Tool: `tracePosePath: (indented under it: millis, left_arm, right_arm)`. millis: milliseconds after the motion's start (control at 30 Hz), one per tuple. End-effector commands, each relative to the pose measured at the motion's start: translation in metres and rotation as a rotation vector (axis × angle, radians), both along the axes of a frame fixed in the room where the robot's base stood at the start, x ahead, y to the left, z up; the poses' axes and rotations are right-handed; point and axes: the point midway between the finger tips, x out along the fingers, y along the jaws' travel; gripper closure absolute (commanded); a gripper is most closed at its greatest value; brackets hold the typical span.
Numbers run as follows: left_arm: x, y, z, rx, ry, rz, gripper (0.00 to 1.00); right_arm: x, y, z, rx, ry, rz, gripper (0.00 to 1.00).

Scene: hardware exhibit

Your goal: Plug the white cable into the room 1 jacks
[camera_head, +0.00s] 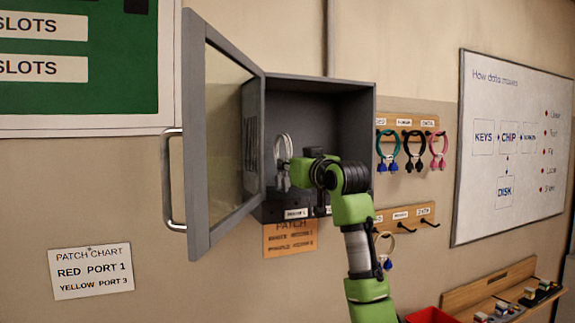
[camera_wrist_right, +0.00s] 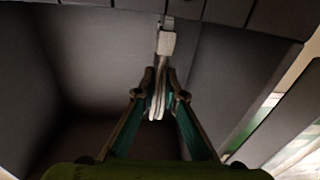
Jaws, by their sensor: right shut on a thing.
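The white cable (camera_head: 284,150) is a loop inside the open grey cabinet (camera_head: 345,95) on the wall. My right gripper (camera_wrist_right: 160,92) is shut on the cable, which passes between its fingertips in the right wrist view. A pale plug (camera_wrist_right: 167,43) on the cable sits beyond the fingertips, against or close to the edge of a dark panel (camera_wrist_right: 225,12); I cannot tell whether it is seated. In the head view my right gripper (camera_head: 292,173) reaches into the cabinet from the right. The jacks are hidden or too dark to make out. My left gripper is out of view.
The cabinet's glass door (camera_head: 195,140) stands open at the left. White labels (camera_head: 296,213) line the cabinet's bottom edge, above an orange patch note (camera_head: 290,238). Coloured cables (camera_head: 414,150) hang on a wooden rack to the right. A patch chart (camera_head: 91,271) is at lower left.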

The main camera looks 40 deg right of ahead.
Motion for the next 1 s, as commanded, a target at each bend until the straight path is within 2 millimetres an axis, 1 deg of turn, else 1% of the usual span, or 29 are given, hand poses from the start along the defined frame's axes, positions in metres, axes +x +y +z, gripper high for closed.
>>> tracePosePath:
  millis: [367,1000]
  left_arm:
    - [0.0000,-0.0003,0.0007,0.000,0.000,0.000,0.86]
    - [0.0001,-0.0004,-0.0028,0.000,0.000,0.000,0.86]
  right_arm:
    - [-0.0002,0.0000,0.0000,0.004,-0.002,-0.003,1.00]
    - [-0.0002,0.0000,-0.0062,0.003,-0.003,-0.003,1.00]
